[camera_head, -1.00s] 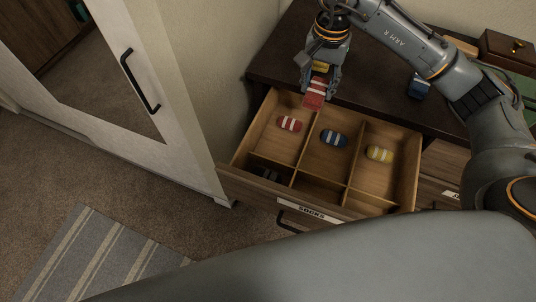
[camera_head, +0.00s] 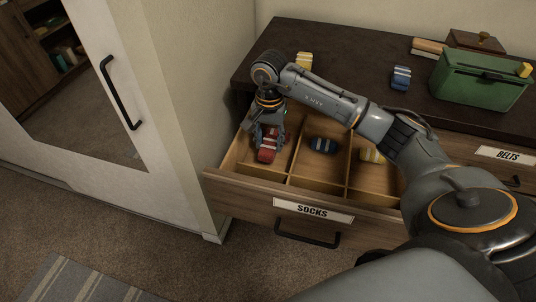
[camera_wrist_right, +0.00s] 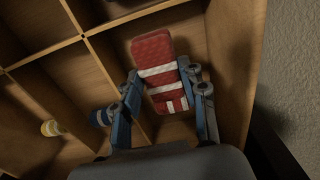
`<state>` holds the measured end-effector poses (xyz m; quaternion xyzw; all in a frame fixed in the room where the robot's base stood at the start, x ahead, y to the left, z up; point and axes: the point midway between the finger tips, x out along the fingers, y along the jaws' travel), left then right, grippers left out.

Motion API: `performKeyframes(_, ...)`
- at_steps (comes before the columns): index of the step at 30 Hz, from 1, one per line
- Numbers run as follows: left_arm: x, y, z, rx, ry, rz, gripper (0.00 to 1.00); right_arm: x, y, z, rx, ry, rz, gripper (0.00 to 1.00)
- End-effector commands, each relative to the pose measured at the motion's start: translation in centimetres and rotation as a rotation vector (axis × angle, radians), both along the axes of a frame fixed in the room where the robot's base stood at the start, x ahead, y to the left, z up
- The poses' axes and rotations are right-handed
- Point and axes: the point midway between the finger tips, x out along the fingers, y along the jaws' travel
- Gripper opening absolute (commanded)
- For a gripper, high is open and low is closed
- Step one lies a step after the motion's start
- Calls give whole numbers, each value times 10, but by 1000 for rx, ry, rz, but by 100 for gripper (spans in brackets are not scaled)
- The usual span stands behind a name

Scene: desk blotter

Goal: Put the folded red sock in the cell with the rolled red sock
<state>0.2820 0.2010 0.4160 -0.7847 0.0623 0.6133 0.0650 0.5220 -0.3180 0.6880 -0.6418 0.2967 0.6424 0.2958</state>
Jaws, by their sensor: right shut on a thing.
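My right gripper (camera_head: 268,132) is shut on the folded red sock (camera_head: 268,152), which has white stripes. It holds the sock at the left back cell of the open sock drawer (camera_head: 240,196). In the right wrist view the sock (camera_wrist_right: 155,50) sits between the two fingers (camera_wrist_right: 165,108), inside the cell's walls. I cannot tell whether it touches the cell floor. The rolled red sock is not clearly visible; gripper and folded sock cover that place. A rolled blue sock (camera_head: 324,145) lies in the middle cell and a rolled yellow sock (camera_head: 372,155) in the right one. My left gripper is not in view.
On the dark dresser top (camera_head: 345,65) are a folded yellow sock (camera_head: 304,61), a folded blue sock (camera_head: 401,77), a green box (camera_head: 478,84), a brush (camera_head: 430,47) and a wooden box (camera_head: 475,41). A wall and white wardrobe (camera_head: 110,150) stand close at left.

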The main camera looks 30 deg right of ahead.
Motion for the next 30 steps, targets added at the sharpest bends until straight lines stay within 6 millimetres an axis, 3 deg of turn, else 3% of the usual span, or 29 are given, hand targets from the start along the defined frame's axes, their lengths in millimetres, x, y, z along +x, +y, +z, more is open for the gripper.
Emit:
performKeyframes(13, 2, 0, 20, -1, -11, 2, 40, 0, 1, -48, 2, 1, 0, 17)
performKeyframes(28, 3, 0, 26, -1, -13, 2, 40, 0, 0, -51, 0, -1, 1, 17)
performKeyframes(29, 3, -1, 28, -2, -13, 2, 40, 0, 0, -51, 0, -1, 1, 48)
performKeyframes(30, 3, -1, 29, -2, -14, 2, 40, 0, 0, -51, 0, -1, 1, 56)
